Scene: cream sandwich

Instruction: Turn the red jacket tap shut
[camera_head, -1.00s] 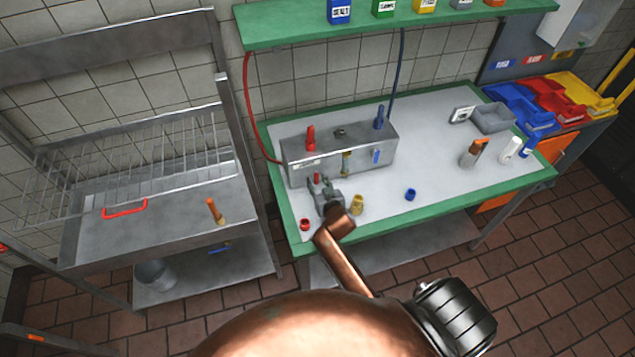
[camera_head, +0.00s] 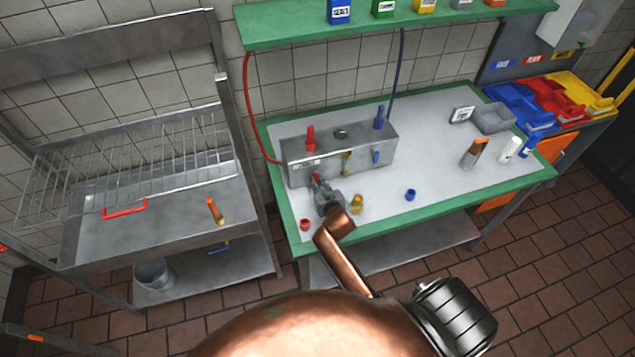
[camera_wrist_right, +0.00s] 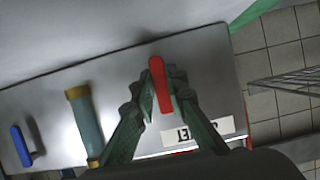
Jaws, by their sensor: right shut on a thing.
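The red jacket tap (camera_wrist_right: 160,84) is a red lever on the front of a steel box (camera_head: 360,150). In the wrist view it stands between the two green-grey fingers of my right gripper (camera_wrist_right: 158,98), which is shut on it. In the head view my right gripper (camera_head: 319,184) reaches the lower left of the box front, and only a little red of the tap shows at its tips. A white label (camera_wrist_right: 205,130) lies beside the tap in the wrist view, partly covered by a finger. My left gripper is not in view.
A brass-ended sight tube (camera_wrist_right: 85,122) and a blue lever (camera_wrist_right: 21,146) are on the same box face. A red cap (camera_head: 305,224), a brass piece (camera_head: 357,204) and a blue cap (camera_head: 410,194) stand on the green-edged table (camera_head: 440,200). A steel sink rack (camera_head: 150,220) is at left.

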